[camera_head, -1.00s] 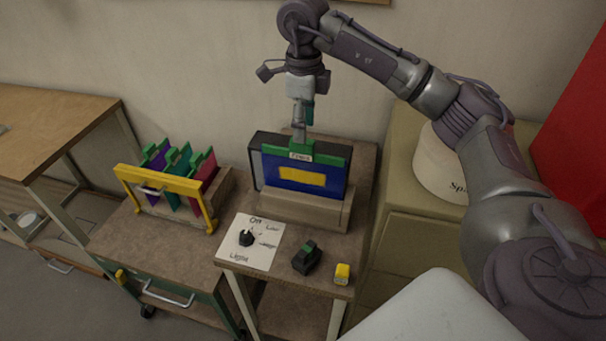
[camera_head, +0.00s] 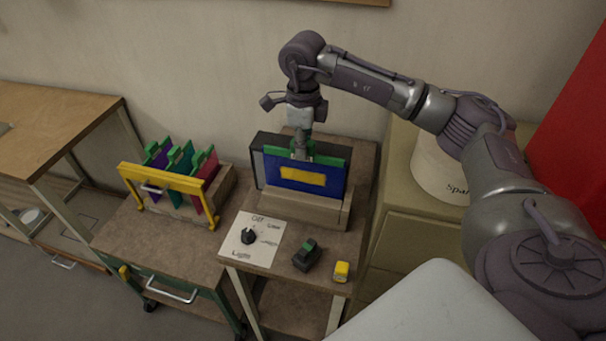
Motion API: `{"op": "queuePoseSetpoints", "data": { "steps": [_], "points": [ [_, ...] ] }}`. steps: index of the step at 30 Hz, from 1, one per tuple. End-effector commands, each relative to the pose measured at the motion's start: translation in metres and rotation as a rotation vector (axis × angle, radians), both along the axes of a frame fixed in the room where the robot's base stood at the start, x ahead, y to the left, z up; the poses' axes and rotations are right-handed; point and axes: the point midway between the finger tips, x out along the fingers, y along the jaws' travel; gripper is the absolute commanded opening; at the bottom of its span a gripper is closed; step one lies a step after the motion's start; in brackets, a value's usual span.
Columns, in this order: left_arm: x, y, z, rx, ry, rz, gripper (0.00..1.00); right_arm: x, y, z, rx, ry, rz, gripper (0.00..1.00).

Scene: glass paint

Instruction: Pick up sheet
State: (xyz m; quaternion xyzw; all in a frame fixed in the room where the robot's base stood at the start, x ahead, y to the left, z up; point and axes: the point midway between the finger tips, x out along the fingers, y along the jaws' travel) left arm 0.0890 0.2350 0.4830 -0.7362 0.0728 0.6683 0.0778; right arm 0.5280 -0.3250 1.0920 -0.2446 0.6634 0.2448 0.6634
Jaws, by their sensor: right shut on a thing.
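A blue sheet (camera_head: 325,187) with a yellow rectangle and a green top edge stands upright in a wooden holder (camera_head: 300,208), in front of a dark-framed panel (camera_head: 258,165). My right gripper (camera_head: 301,155) points down at the middle of the sheet's green top edge and is shut on it. The fingertips are small and partly hidden by the sheet's top. Several other sheets, purple, teal and red (camera_head: 204,178), stand in a rack (camera_head: 226,184) to the left. My left gripper is not in view.
A yellow bar (camera_head: 160,176) crosses the front of the rack. A paper with a black knob (camera_head: 248,236), a black-and-green object (camera_head: 307,255) and a yellow block (camera_head: 341,271) lie on the front of the small table. A white bucket (camera_head: 436,170) stands on the right cabinet.

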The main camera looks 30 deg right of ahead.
Motion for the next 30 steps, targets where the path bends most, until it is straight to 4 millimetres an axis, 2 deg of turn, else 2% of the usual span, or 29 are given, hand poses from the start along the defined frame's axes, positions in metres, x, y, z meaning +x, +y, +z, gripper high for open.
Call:
{"op": "queuePoseSetpoints", "data": {
  "steps": [11,17,23,30],
  "points": [
    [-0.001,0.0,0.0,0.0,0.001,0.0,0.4,0.001,0.0,0.002,0.0,-0.004,0.0,0.0],
    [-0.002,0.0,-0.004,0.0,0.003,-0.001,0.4,0.001,0.0,0.011,0.0,-0.005,0.0,0.0],
    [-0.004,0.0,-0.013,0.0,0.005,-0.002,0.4,0.002,0.0,0.037,0.002,-0.008,0.0,0.0],
    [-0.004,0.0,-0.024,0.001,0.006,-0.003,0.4,0.001,0.001,0.081,0.002,-0.007,0.0,0.0]
  ]
}}
